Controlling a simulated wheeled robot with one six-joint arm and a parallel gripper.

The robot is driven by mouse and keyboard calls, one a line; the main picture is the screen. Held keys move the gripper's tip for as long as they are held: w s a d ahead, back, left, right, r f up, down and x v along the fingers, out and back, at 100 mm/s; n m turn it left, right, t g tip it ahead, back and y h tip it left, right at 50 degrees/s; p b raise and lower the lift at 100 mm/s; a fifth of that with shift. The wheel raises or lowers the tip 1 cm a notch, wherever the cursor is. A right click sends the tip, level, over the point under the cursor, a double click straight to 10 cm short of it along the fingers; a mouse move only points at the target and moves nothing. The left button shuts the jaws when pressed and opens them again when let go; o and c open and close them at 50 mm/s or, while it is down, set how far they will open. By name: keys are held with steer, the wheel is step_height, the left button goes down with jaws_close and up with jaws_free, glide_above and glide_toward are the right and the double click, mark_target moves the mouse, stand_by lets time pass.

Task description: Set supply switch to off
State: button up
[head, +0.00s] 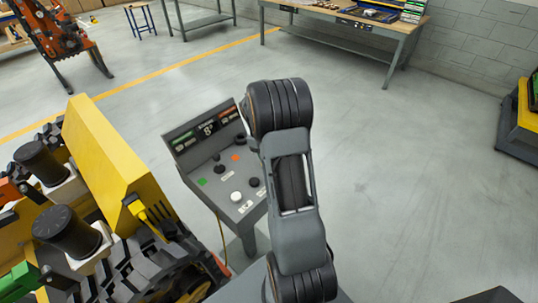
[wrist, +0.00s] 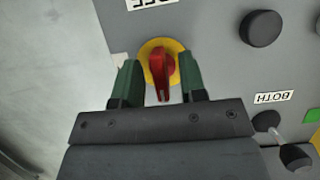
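A red rotary switch (wrist: 160,66) on a yellow disc sits on a grey panel in the wrist view; it looks like the supply switch. Its handle lies roughly along the picture's vertical. My gripper (wrist: 158,72) has its two green fingers apart, one on each side of the red handle. A gap shows on both sides, so I see no clear contact. The label above is cut off and upside down. In the head view the grey control console (head: 190,167) stands left of my arm. The gripper and red switch are hidden there.
A yellow tracked machine (head: 115,160) stands close left of the console. Open floor (head: 410,190) lies to the right, with a workbench (head: 345,30) behind.

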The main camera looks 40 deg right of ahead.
steer(key=d+v, duration=0.1)
steer(key=v, duration=1.2)
steer(key=shift+w+a+r+b, duration=0.15)
steer(key=shift+a+r+b, duration=0.15)
steer(key=shift+a+r, duration=0.15)
steer(key=shift+f, duration=0.1)
step_height(320, 180, down, 4)
steer(key=s+a+m+t, duration=0.1)
steer(key=a+m+t, duration=0.1)
steer(key=a, duration=0.1)
steer(key=s+a+r+t, duration=0.2)
steer(key=s+a+t, duration=0.1)
steer(key=s+a, duration=0.5)
steer(key=s+a+r+t, duration=0.3)
steer(key=s+a, duration=0.5)
steer(key=shift+s+a+t+y, duration=0.25)
steer(key=shift+t+y, duration=0.05)
steer(key=shift+y, duration=0.1)
steer(key=shift+r, duration=0.15)
